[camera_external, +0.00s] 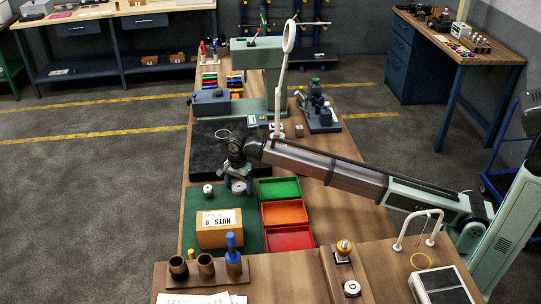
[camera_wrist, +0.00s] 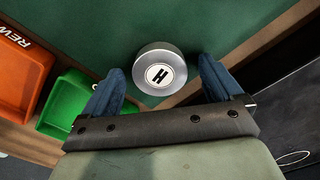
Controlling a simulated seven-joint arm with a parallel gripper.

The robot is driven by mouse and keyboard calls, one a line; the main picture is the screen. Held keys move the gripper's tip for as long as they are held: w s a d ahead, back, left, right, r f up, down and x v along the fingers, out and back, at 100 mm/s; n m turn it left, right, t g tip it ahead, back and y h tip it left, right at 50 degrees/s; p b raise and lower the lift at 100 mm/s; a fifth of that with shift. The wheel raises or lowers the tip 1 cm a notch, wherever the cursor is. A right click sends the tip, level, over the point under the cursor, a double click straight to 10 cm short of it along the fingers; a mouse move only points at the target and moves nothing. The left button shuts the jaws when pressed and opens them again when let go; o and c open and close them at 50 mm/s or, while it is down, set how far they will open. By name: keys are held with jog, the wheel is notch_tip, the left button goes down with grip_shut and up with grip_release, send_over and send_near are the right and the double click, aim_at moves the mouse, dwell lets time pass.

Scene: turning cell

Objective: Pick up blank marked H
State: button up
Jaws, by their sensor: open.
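The blank marked H (camera_wrist: 160,73) is a silver round cylinder with a white label and black H on top. It stands upright on the green mat (camera_wrist: 110,30). In the external view, a silver blank (camera_external: 239,187) under my gripper appears to be this one; its letter is not readable there. My gripper (camera_external: 236,178) points down over it. In the wrist view, the blue fingers of my gripper (camera_wrist: 161,82) are open, one on each side of the blank, with nothing held. I cannot tell how high the fingertips are above the mat.
Another silver blank (camera_external: 208,190) stands to the left on the mat. A cardboard nuts box (camera_external: 219,237) is in front. Green (camera_external: 279,189), orange (camera_external: 284,213) and red (camera_external: 288,238) trays lie to the right. A black plate (camera_external: 207,155) lies behind.

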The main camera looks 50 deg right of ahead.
jog(key=shift+c, duration=0.3)
jog(key=c, duration=1.2)
jog(key=shift+r, duration=0.15)
